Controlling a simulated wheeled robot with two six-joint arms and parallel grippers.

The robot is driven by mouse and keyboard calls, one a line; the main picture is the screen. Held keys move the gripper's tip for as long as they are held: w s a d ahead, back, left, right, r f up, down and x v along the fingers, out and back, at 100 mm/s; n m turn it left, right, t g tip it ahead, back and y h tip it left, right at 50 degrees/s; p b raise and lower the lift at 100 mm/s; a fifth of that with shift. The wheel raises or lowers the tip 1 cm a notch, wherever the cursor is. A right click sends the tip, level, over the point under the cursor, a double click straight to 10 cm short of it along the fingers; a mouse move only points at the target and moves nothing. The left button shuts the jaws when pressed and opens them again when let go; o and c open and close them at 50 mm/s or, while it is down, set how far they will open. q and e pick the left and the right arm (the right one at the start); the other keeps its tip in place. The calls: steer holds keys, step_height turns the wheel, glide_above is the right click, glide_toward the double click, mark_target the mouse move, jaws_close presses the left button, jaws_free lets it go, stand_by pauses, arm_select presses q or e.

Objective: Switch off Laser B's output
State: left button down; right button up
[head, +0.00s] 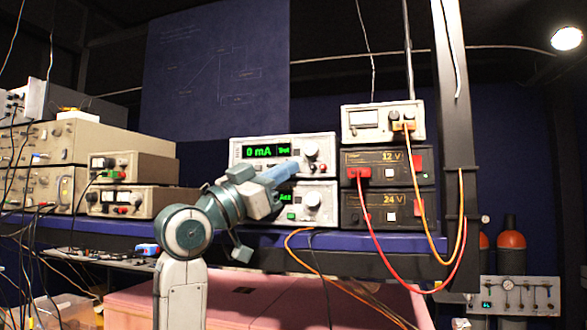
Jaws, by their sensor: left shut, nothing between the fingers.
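Two white laser controllers are stacked on the blue shelf. The upper controller (240,143) has a green display (267,151) reading 0 mA and a round knob (311,150). The lower controller (326,214) has a partly covered green display, a knob (312,200) and a small green-lit button (291,215). I cannot read which one is Laser B. My left gripper (294,166) is shut and empty, its bluish fingers in front of the border between the two controllers. It hides part of both fronts; whether it touches cannot be told. My right gripper is not in view.
Black 12 V (393,161) and 24 V (395,202) supplies stand right of the controllers, under a white meter box (376,122). Red and orange cables hang in front. Beige instruments (90,150) fill the left. A dark post (460,130) stands right.

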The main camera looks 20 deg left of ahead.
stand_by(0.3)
arm_select(q)
steer(key=shift+w, duration=0.3)
stand_by(0.3)
steer(key=shift+s, duration=0.7)
steer(key=shift+s, duration=0.15)
